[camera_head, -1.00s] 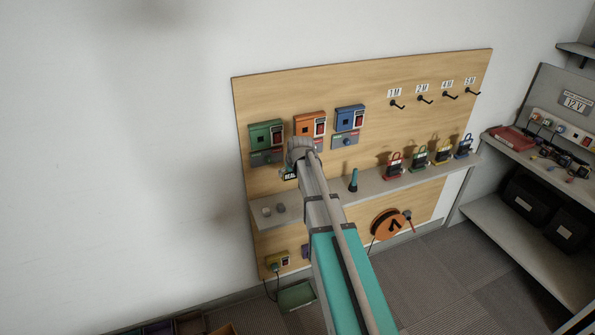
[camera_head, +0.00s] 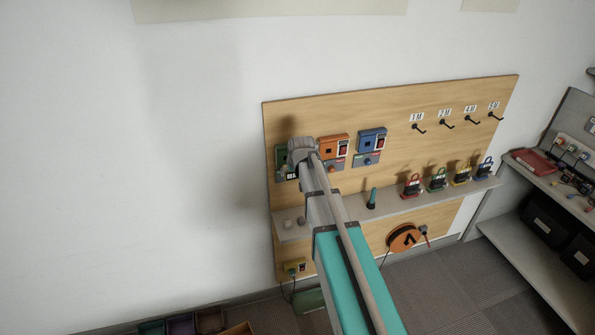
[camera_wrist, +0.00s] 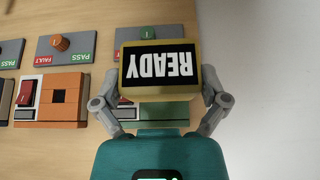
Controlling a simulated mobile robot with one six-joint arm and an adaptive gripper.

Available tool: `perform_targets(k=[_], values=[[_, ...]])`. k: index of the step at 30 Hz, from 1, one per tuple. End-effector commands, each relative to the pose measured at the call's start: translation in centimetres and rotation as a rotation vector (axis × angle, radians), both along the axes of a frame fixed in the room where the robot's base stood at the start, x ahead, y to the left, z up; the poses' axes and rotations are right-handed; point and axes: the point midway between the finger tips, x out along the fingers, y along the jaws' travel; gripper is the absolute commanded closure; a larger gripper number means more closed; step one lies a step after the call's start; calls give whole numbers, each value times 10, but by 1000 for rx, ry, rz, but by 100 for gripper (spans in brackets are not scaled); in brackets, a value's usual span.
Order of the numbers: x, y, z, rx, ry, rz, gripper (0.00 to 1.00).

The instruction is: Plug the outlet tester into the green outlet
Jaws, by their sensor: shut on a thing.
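The outlet tester (camera_wrist: 160,66) has a yellowish case and a dark screen reading READY, upside down in the wrist view. My gripper (camera_wrist: 164,100) is shut on it, one finger at each side. The green outlet (camera_wrist: 165,112) lies behind the tester, and most of it is hidden. In the head view, only the left part of the green outlet (camera_head: 281,154) shows beside my wrist. A bit of the tester (camera_head: 292,175) shows below my wrist there. I cannot tell whether tester and outlet touch.
The orange outlet (camera_head: 334,145) and blue outlet (camera_head: 371,140) sit to the right on the wooden board (camera_head: 300,115). A pass/fault panel with a green knob (camera_wrist: 148,33) goes with the green outlet. A shelf (camera_head: 335,208) below holds several padlocks and a teal-tipped tool (camera_head: 372,198).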

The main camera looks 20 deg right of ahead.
Motion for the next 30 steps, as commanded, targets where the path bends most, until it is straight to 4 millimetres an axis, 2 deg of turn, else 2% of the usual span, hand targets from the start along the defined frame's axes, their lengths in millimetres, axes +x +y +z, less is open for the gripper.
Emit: perform_targets(k=[17, 30], values=[[1, 2, 2, 0, 0, 0, 52], [22, 2, 2, 0, 0, 1, 52]])
